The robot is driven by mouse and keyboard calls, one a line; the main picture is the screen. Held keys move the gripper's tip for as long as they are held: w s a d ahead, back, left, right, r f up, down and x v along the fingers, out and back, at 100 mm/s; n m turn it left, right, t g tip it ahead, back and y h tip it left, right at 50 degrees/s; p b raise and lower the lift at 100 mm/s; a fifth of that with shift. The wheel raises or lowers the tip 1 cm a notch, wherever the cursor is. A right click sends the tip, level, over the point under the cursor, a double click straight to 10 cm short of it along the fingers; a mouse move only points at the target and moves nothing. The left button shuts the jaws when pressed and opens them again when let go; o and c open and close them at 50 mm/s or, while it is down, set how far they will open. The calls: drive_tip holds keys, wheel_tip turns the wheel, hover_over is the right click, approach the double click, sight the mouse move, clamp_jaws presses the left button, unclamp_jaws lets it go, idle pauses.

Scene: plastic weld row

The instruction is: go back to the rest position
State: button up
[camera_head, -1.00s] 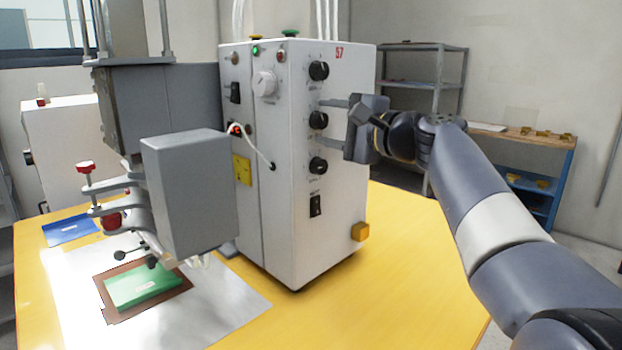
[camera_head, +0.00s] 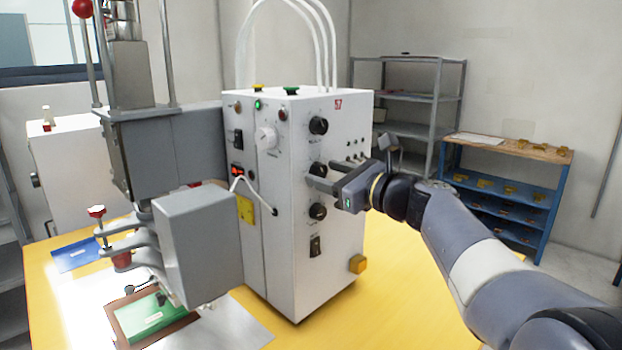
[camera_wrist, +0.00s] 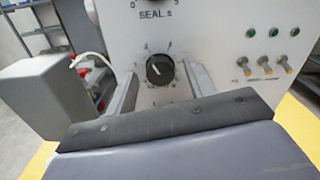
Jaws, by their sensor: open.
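My gripper (camera_head: 318,176) is in front of the right-hand face of the white control box (camera_head: 279,238), level with its column of black knobs. In the wrist view the two fingers of my gripper (camera_wrist: 158,90) stand apart, with a black knob (camera_wrist: 160,70) showing between them. The jaws are open and hold nothing. The fingertips are close to the panel; I cannot tell whether they touch it. My arm reaches in from the lower right.
The box stands on a yellow table (camera_head: 385,262). A grey welding machine (camera_head: 200,245) is to its left, above a green piece (camera_head: 150,315). A blue shelf unit (camera_head: 500,195) and a grey rack (camera_head: 410,100) stand behind. The table's right part is clear.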

drive_tip(key=shift+m+p, duration=0.65)
drive_tip(key=shift+m, duration=0.75)
